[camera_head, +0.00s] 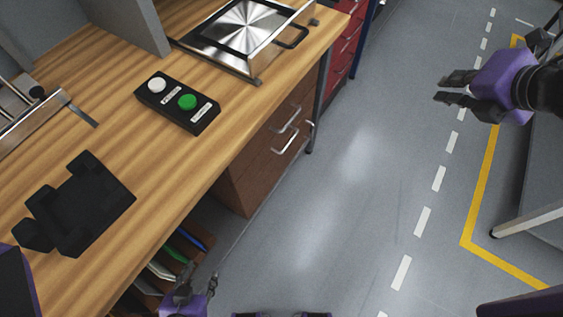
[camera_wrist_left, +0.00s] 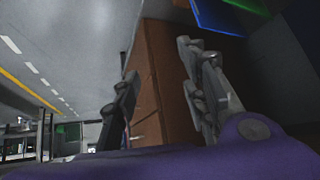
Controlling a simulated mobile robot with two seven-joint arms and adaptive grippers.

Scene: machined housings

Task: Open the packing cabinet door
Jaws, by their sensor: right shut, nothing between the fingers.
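Under the wooden workbench in the head view is a brown wooden cabinet (camera_head: 245,185). Its front carries two pale bar handles, an upper one (camera_head: 286,119) and a lower one (camera_head: 287,146). The front looks shut; which part is the door I cannot tell. My left gripper (camera_head: 199,279) is at the bottom of the head view, beside the open shelves and away from the handles. In the left wrist view its fingers (camera_wrist_left: 162,90) are apart, with a brown wooden panel (camera_wrist_left: 163,75) showing between and behind them. My right gripper (camera_head: 455,89) is at upper right over the floor, shut and empty.
The bench top (camera_head: 110,120) holds a black button box (camera_head: 176,103), a black fixture (camera_head: 80,205) and a metal plate device (camera_head: 243,28). Open shelves hold coloured folders (camera_head: 178,252). Red drawers (camera_head: 345,45) stand beyond. The grey floor (camera_head: 340,200) is clear.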

